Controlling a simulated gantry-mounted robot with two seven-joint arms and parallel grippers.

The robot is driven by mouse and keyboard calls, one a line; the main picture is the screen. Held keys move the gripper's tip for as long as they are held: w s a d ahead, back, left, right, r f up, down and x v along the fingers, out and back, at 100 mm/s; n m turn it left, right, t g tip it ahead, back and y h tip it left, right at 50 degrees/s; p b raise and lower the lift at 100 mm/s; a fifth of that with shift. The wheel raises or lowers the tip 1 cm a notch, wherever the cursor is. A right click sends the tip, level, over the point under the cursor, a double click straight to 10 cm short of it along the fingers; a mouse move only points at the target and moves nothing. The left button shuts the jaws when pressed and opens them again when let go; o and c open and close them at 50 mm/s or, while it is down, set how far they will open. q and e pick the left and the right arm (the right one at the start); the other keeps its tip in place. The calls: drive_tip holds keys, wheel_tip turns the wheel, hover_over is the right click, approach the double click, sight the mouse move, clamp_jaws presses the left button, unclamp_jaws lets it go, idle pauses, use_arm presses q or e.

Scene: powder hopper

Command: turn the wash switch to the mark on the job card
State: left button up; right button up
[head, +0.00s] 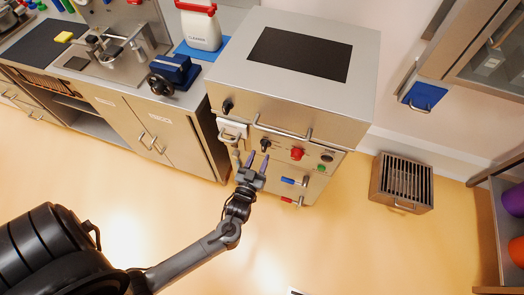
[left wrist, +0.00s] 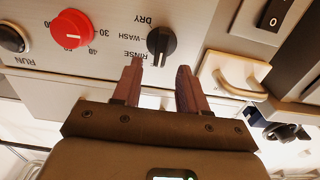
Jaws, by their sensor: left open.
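The wash switch is a black rotary knob (left wrist: 161,43) on the machine's front panel. In the left wrist view, which shows the panel upside down, it sits beside the words DRY, WASH and RINSE. I cannot tell for sure which word it points to. In the head view the knob (head: 265,145) is just beyond my left gripper (head: 251,160). My left gripper is open and empty, its two fingertips (left wrist: 158,70) just short of the knob and apart from it. I cannot make out a job card. My right gripper is not in view.
A red knob (left wrist: 72,29) with numbers is beside the switch. A white handle (left wrist: 236,78) and a black rocker switch (left wrist: 274,15) are on the other side. A bar handle (head: 283,131) runs above the panel. Blue (head: 293,182) and red (head: 290,200) levers are below.

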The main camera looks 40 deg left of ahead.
sight(263, 148)
use_arm(q)
drive_tip(key=shift+x, duration=1.85)
clamp_jaws()
